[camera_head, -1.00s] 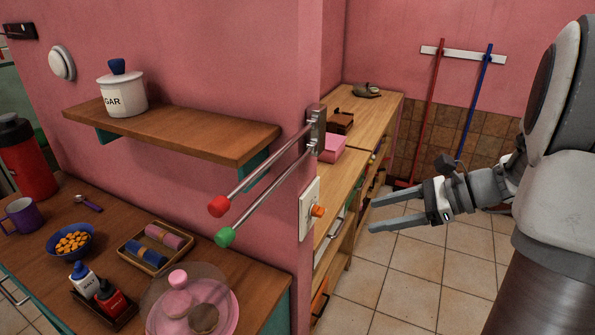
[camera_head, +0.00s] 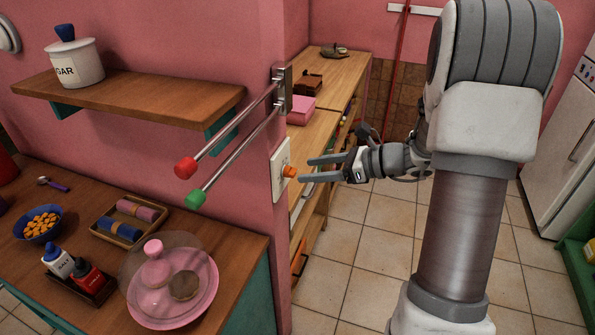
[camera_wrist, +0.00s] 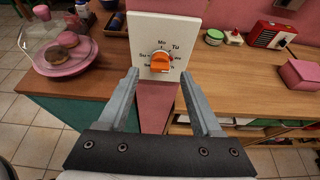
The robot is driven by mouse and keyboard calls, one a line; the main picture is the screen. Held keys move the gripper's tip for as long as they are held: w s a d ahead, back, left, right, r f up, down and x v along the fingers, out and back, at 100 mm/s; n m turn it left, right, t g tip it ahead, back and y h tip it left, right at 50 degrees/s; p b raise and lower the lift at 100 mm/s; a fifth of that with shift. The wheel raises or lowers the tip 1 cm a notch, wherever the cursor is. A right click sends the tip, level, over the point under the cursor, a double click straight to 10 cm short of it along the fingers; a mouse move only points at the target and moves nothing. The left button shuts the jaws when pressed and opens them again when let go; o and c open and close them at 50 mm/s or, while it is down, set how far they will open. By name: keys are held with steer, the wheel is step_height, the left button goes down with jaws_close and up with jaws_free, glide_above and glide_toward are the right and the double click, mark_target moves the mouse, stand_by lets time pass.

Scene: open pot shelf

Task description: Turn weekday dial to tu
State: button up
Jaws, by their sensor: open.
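The weekday dial is an orange knob (camera_wrist: 160,62) on a white plate (camera_wrist: 178,25), mounted on the pink wall end. Black day labels ring the knob; "Mo" is at the top and "Tu" at upper right. The exact day it points to is too small to tell. In the head view the knob (camera_head: 289,171) sticks out from the plate (camera_head: 280,160). My gripper (camera_head: 307,168) is open and empty, with its fingertips just right of the knob. In the wrist view its fingers (camera_wrist: 159,75) lie left and right of the knob, apart from it.
Two metal rods with a red end (camera_head: 186,167) and a green end (camera_head: 195,199) jut from the wall above the dial. A wooden counter (camera_head: 312,132) runs behind. A pink cake stand (camera_head: 190,312) sits on the near counter. Tiled floor (camera_head: 345,255) is clear.

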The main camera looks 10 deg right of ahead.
mark_target(294, 171)
steer(key=shift+x, duration=2.3)
steer(key=shift+c, duration=0.2)
jaws_close()
